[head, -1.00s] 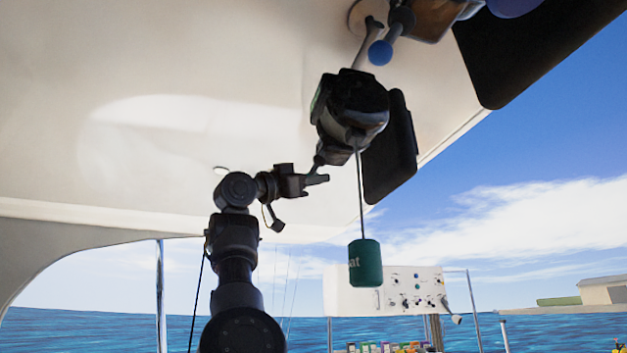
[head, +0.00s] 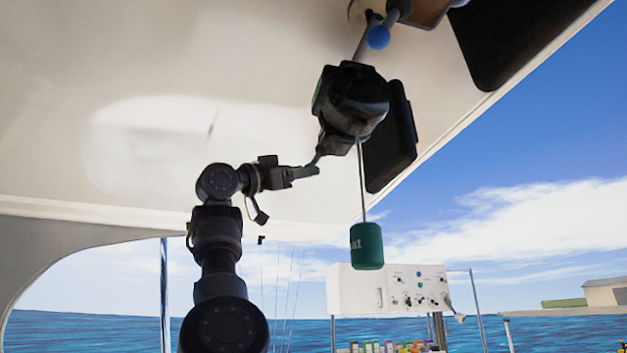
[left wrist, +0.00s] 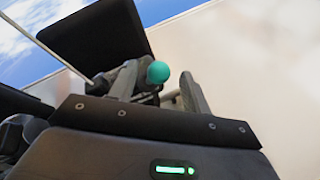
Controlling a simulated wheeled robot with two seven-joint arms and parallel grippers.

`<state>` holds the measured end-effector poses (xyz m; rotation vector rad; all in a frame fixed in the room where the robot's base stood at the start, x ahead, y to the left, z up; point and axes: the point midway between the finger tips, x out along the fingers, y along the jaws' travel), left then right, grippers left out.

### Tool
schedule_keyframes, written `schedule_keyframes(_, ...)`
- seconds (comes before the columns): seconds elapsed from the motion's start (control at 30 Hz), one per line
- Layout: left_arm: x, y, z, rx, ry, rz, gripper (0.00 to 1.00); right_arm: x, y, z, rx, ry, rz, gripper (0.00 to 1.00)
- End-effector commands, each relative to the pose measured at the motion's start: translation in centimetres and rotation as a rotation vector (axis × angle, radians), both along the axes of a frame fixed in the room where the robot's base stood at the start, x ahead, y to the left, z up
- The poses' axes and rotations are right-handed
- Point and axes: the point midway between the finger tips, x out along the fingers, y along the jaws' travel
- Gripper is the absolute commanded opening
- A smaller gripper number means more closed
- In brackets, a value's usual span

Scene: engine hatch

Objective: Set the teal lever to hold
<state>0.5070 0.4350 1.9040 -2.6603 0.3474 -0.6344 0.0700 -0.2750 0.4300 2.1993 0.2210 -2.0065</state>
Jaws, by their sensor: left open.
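The teal lever's round knob (left wrist: 158,72) shows in the left wrist view, between the two fingers of my left gripper (left wrist: 160,88). The fingers are apart, and I cannot tell if either touches the knob. In the head view my left gripper (head: 306,172) reaches up from below, its tips just at the lower left of a black unit (head: 350,98) that hangs under the white overhead panel. A thin lever stem meets the tips there; the knob is hard to make out. My right gripper is not in view.
A green float (head: 366,246) with white lettering hangs on a cord below the black unit. A blue ball knob (head: 379,37) is above it, and a dark panel (head: 390,140) is behind. A white control box (head: 388,289) stands lower right. Open air lies left of my arm.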

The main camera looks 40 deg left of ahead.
Motion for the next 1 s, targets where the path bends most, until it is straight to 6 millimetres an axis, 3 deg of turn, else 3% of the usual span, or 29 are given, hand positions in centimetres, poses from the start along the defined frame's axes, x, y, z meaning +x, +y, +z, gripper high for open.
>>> schedule_keyframes(0.03,-1.1,0.4,-1.2,0.000,-0.002,0.000,0.48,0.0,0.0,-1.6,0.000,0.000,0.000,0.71)
schedule_keyframes(0.1,-2.2,0.9,-1.6,-0.002,-0.002,0.000,0.48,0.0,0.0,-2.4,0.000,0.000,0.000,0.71)
schedule_keyframes(0.4,-5.2,1.9,-2.5,0.000,0.000,0.000,0.48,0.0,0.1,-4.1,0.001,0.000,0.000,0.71)
schedule_keyframes(1.0,-5.3,2.0,-2.4,0.000,0.001,-0.001,0.48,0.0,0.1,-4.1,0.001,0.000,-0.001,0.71)
